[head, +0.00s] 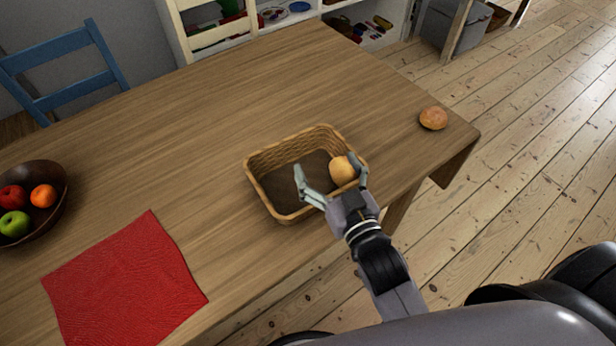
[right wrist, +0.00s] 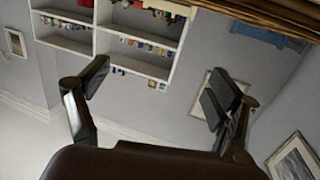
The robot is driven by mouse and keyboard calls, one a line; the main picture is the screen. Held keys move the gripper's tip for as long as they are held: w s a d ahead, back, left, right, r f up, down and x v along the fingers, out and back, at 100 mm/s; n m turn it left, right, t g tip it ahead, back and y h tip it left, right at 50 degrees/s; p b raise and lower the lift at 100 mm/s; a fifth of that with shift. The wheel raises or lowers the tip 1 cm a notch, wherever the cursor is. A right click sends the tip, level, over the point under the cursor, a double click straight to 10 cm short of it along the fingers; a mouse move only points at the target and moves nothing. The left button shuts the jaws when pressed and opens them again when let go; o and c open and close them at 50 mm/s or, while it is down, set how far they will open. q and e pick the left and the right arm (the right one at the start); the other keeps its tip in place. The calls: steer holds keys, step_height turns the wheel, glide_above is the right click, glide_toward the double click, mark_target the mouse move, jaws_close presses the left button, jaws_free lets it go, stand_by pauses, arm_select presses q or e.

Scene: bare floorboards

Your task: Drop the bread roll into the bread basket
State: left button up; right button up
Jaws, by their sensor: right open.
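The bread basket (head: 262,194) is a rectangular woven tray with a dark inside, near the front edge of the wooden table. A round golden bread roll (head: 342,170) shows within its right end. A second, browner roll (head: 433,118) lies on the bare table near the right corner. My right gripper (head: 327,166) is over the basket's front right side, fingers spread wide. The roll in the basket appears beside its right finger; I cannot tell whether they touch. In the right wrist view the gripper (right wrist: 162,80) has nothing between its fingers. My left gripper is not in view.
A red cloth (head: 125,285) lies left of the basket, and a dark bowl (head: 60,198) of fruit stands at the far left. A blue chair (head: 75,90) and a cream chair (head: 215,35) stand behind the table (head: 170,140). The tabletop behind the basket is clear.

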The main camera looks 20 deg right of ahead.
steer(key=s, duration=0.5)
steer(key=shift+d+r, duration=0.15)
steer(key=shift+d, duration=0.1)
